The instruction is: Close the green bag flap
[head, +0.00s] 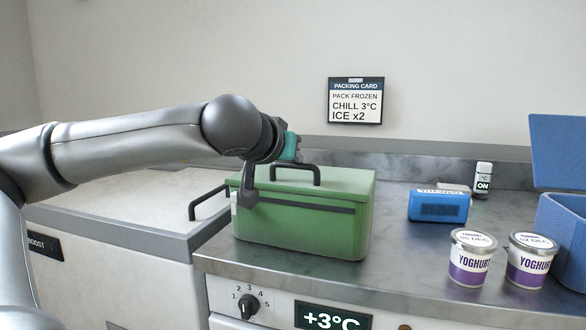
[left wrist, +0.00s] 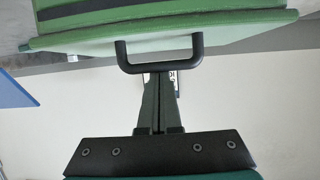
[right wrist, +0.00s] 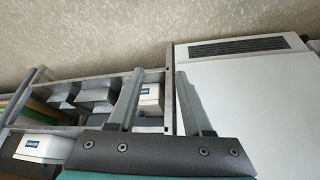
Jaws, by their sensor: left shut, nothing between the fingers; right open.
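The green bag (head: 300,232) stands on the counter. Its green flap (head: 345,182) lies across the top and looks down, with a black handle (head: 318,172) on it. A dark band runs along the bag's front. The left wrist view shows the flap (left wrist: 80,38) and the handle (left wrist: 122,58) upside down. My left gripper (left wrist: 160,78) is shut and empty, its fingertips close to the handle; I cannot tell whether they touch. My right gripper (right wrist: 158,95) is open and empty, away from the bag.
A blue pack (head: 438,207), two yoghurt tubs (head: 470,262) (head: 528,265) and a blue box (head: 562,235) with a raised lid stand right of the bag. A black rail handle (head: 208,198) is to its left. Shelves with boxes (right wrist: 40,146) show in the right wrist view.

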